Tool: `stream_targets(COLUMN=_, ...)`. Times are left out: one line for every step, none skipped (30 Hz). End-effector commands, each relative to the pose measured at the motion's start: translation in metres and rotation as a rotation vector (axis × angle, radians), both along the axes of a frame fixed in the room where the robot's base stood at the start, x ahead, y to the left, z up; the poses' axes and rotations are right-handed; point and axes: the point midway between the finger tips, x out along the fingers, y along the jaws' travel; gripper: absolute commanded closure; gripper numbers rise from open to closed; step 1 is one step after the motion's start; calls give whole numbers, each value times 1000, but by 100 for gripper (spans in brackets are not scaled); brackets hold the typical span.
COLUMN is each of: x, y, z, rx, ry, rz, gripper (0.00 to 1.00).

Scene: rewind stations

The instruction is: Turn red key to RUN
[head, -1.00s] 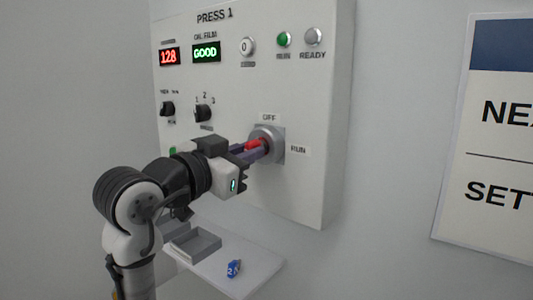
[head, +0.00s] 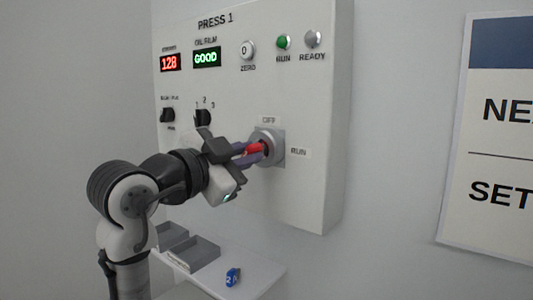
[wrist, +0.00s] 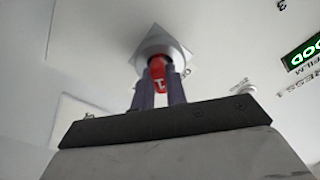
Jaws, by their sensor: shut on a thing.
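The red key (head: 254,148) sits in the round grey key switch (head: 272,140) on the PRESS 1 panel. OFF is printed above the switch and RUN to its right. My gripper (head: 250,152) is shut on the red key, with its body tilted. In the wrist view, the red key (wrist: 158,74) shows between the two purple fingers of my gripper (wrist: 158,88), and the grey switch (wrist: 160,42) stands behind it. The fingers hide part of the key, so its exact angle is hard to read.
The panel (head: 235,90) carries a 128 display (head: 170,62), a GOOD display (head: 207,57), a green RUN lamp (head: 283,42) and a grey READY lamp (head: 313,38). Below are a shelf (head: 255,270), a grey tray (head: 193,257) and a blue tagged item (head: 233,277).

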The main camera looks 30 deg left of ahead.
Motion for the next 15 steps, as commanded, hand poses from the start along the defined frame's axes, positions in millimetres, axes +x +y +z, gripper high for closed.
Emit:
stream_targets(x=0, y=0, z=-3, rx=45, ry=-4, rz=1, gripper=100)
stream_targets(x=0, y=0, z=-3, rx=76, ry=-7, rz=1, gripper=100)
stream_targets(x=0, y=0, z=-2, rx=118, ry=-11, rz=0, gripper=100)
stream_targets(x=0, y=0, z=-2, rx=148, ry=-13, rz=0, gripper=100)
stream_targets(x=0, y=1, z=-2, rx=182, ry=-16, rz=0, gripper=100)
stream_targets(x=0, y=1, z=-2, rx=226, ry=-19, rz=1, gripper=100)
stream_targets(x=0, y=1, z=-2, rx=259, ry=-22, rz=1, gripper=100)
stream_targets(x=0, y=1, z=-2, rx=295, ry=-24, rz=0, gripper=100)
stream_targets(x=0, y=1, z=-2, rx=339, ry=-28, rz=1, gripper=100)
stream_targets(x=0, y=1, z=-1, rx=369, ry=-31, rz=1, gripper=100)
stream_targets(x=0, y=1, z=-1, rx=397, ry=-32, rz=0, gripper=100)
stream_targets(x=0, y=1, z=-1, rx=428, ry=-34, rz=0, gripper=100)
stream_targets(x=0, y=1, z=-1, rx=446, ry=-36, rz=0, gripper=100)
stream_targets(x=0, y=1, z=0, rx=460, ry=-36, rz=1, gripper=100)
stream_targets(x=0, y=1, z=0, rx=472, ry=-37, rz=0, gripper=100)
